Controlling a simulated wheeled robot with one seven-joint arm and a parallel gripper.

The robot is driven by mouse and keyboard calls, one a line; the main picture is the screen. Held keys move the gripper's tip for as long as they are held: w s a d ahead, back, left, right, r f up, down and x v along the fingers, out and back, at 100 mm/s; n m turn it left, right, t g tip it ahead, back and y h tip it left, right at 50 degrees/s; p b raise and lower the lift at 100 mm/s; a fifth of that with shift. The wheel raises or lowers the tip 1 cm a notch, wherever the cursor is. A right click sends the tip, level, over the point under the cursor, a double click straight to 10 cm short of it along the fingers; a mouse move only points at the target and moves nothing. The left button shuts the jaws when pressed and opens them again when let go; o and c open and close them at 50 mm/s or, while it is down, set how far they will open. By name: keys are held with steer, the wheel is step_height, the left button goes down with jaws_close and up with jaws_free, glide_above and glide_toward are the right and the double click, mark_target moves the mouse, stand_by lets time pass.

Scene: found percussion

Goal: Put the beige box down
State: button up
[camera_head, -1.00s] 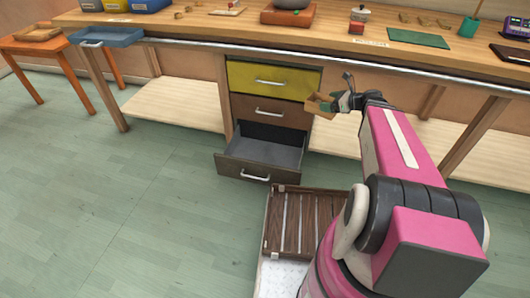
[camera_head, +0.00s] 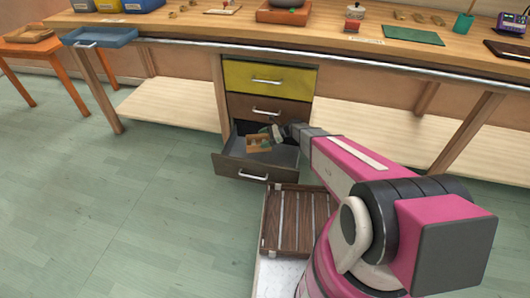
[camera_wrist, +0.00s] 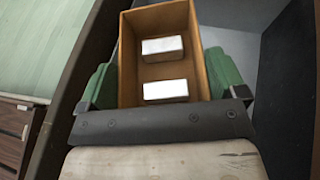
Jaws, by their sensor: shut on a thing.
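The beige box (camera_head: 258,147) is an open-topped tan box at the bottom drawer (camera_head: 231,165), which is pulled out. In the wrist view the box (camera_wrist: 128,62) holds two white blocks (camera_wrist: 163,47). My gripper (camera_head: 264,141) is shut on the box; its green fingers lie along two opposite sides in the wrist view (camera_wrist: 163,78). The box is over or within the drawer opening. I cannot tell whether its underside touches the drawer floor. Grey drawer surfaces show around it.
A brown drawer (camera_head: 240,106) and a yellow drawer (camera_head: 295,78) above are shut. The long workbench (camera_head: 205,30) overhangs them. Grey drawer space shows right of the box in the wrist view.

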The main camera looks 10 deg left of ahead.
steer(key=f, duration=0.1)
steer(key=a+f, duration=0.1)
steer(key=a, duration=0.1)
steer(key=shift+s+f+n+g, duration=0.25)
steer(key=shift+f+n+g, duration=0.05)
steer(key=shift+f+g, duration=0.1)
glide_above(260, 155)
steer(key=s+d, duration=0.1)
steer(key=s, duration=0.4)
steer(key=shift+s+f, duration=0.1)
steer(key=shift+f, duration=4.65)
steer(key=shift+f, duration=0.1)
steer(key=o, duration=0.7)
